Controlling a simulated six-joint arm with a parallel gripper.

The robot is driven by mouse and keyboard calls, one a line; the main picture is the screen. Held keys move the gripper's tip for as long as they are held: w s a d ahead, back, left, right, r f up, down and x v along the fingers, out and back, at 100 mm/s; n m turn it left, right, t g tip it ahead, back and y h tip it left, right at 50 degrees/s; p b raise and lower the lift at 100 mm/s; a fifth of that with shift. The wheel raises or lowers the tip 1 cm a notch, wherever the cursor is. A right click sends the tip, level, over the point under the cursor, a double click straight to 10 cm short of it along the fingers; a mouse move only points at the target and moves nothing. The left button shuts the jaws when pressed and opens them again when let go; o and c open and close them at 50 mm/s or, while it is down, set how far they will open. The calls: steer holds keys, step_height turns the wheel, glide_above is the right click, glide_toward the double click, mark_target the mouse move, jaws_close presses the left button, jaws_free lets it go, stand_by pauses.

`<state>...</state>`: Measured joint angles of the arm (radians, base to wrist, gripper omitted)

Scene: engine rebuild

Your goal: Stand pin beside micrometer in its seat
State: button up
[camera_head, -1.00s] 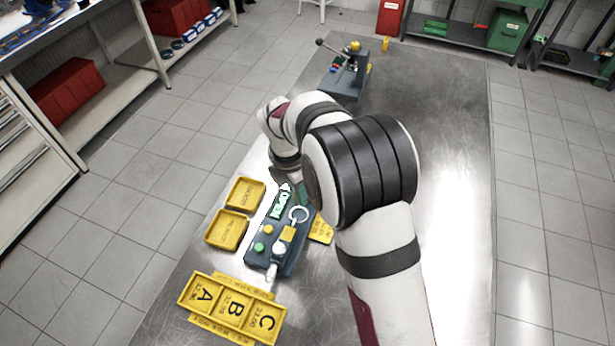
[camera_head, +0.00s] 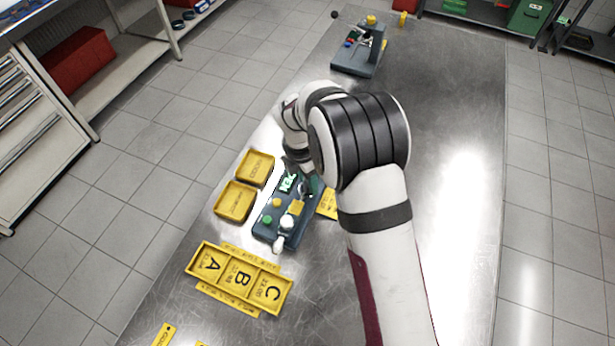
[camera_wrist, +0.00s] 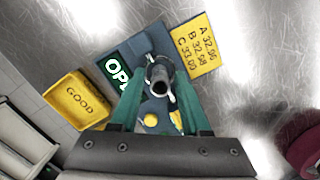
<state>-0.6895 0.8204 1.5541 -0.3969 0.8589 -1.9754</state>
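The dark blue-grey micrometer station (camera_head: 264,232) lies on the metal bench, with a lit green display (camera_head: 288,183), reading OPE in the wrist view (camera_wrist: 117,68). Its white micrometer parts (camera_head: 287,222) show on top; the ring-shaped frame is mostly hidden by my gripper. A hollow grey metal pin (camera_wrist: 163,76) shows nearly end-on in the wrist view. My gripper (camera_wrist: 162,82) has its two teal fingers on either side of the pin and looks shut on it, above the station. In the head view the fingers are largely hidden behind my wrist. I cannot make out the pin's seat.
Two yellow trays (camera_head: 236,186) sit left of the station; one reads GOOD in the wrist view (camera_wrist: 85,92). A yellow card (camera_wrist: 194,43) lists A, B and C sizes. A yellow A-B-C tray (camera_head: 218,246) lies in front. A fixture (camera_head: 360,58) stands at the far end.

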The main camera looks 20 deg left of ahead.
steer(key=shift+o, duration=0.7)
step_height(320, 180, up, 16)
steer(key=s+a, duration=0.1)
steer(key=shift+s, duration=0.3)
steer(key=shift+f, duration=0.1)
